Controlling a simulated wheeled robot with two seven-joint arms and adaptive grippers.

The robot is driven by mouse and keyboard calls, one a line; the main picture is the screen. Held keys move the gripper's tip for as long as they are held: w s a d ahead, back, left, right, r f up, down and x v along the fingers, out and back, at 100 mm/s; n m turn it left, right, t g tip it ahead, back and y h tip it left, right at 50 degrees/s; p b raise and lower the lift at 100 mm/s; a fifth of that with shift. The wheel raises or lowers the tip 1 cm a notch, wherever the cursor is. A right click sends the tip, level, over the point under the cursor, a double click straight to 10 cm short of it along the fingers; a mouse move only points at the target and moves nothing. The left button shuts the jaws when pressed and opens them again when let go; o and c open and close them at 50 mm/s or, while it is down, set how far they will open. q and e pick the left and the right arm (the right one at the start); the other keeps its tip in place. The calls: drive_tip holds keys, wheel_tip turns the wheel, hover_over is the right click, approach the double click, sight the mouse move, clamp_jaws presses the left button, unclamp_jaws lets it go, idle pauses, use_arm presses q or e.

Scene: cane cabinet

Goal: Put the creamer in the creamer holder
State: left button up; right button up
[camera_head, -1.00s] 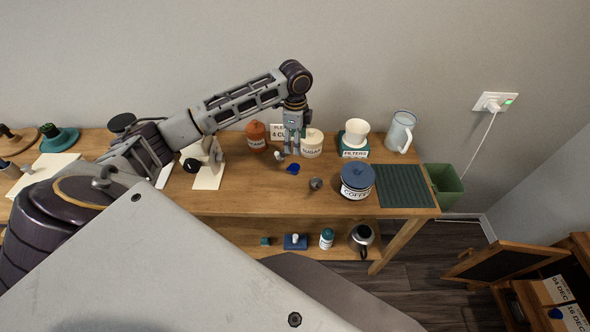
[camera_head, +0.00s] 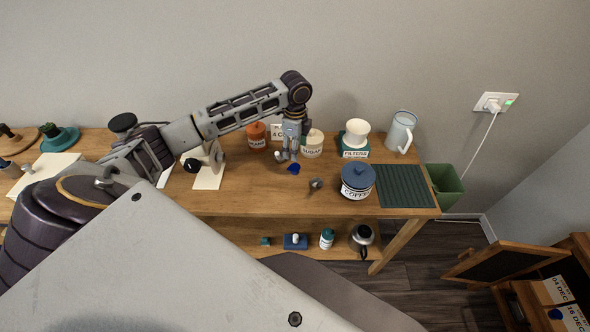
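An orange lidded jar (camera_head: 256,134) stands at the back of the table, left of my gripper. Its label is too small to read surely, so I cannot tell if it is the creamer holder. My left gripper (camera_head: 288,158) hangs pointing down, just left of the sugar jar (camera_head: 313,144). A small blue thing (camera_head: 294,170) lies on the table right below its fingertips. I cannot tell whether it is the creamer, nor whether the fingers touch it. The finger gap is too small to make out. My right gripper is out of view.
A filters box (camera_head: 354,152) with a white cup, a blue coffee jar (camera_head: 357,188), a pale pitcher (camera_head: 401,131) and a green mat (camera_head: 404,186) stand to the right. A small metal item (camera_head: 315,185) lies in front. Bottles stand on the lower shelf.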

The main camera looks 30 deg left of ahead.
use_arm(q)
hover_over(295, 167)
drive_tip(key=shift+f, duration=2.85)
drive_tip(key=shift+f+p, duration=0.5)
drive_tip(key=shift+f, duration=2.1)
drive_tip(key=c, duration=1)
drive_tip(key=shift+r, duration=0.2)
wheel_tip(295, 167, up, 18)
drive_tip(key=shift+f+b, duration=0.15)
drive_tip(key=shift+b, duration=0.2)
